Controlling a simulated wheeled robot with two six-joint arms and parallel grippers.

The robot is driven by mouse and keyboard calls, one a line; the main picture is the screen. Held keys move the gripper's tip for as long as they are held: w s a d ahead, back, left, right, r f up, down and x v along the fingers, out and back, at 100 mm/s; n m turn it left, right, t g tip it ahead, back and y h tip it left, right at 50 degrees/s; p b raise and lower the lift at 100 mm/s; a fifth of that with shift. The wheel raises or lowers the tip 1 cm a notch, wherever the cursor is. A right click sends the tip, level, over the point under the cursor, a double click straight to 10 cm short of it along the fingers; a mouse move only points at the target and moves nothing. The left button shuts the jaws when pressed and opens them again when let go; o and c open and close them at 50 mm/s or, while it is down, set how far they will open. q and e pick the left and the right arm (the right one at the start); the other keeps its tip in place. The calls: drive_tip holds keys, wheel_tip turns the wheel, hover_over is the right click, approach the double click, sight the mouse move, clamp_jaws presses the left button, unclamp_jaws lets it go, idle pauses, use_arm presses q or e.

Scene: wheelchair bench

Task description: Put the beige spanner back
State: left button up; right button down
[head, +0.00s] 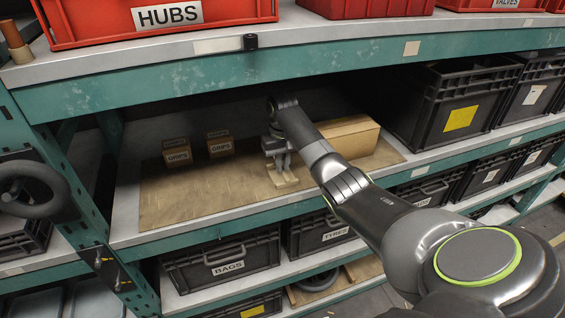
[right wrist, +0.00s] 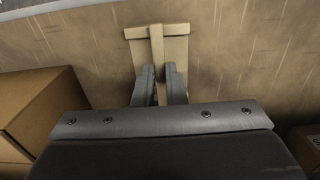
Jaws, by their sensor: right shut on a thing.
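My right gripper (head: 277,153) is over the brown mat (head: 215,195) on the middle shelf. In the right wrist view its fingers (right wrist: 159,85) are shut on a narrow beige bar, which looks like the beige spanner (right wrist: 156,45). The bar lies over or against a wider pale wooden piece (right wrist: 141,58) with a crosswise strip at its far end. In the head view this pale piece (head: 285,180) shows on the mat below the gripper. The fingers hide part of the bar; I cannot tell whether it touches the piece. My left gripper is not in view.
Two small GRIPS boxes (head: 177,152) (head: 220,144) stand left on the mat. A larger cardboard box (head: 350,136) stands close right of my gripper. Black crates (head: 455,105) fill the shelf's right side. The teal upper shelf edge (head: 200,84) hangs over the space. The mat's front left is clear.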

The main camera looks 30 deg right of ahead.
drive_tip(key=shift+f, duration=0.15)
drive_tip(key=c, duration=1.4)
unclamp_jaws()
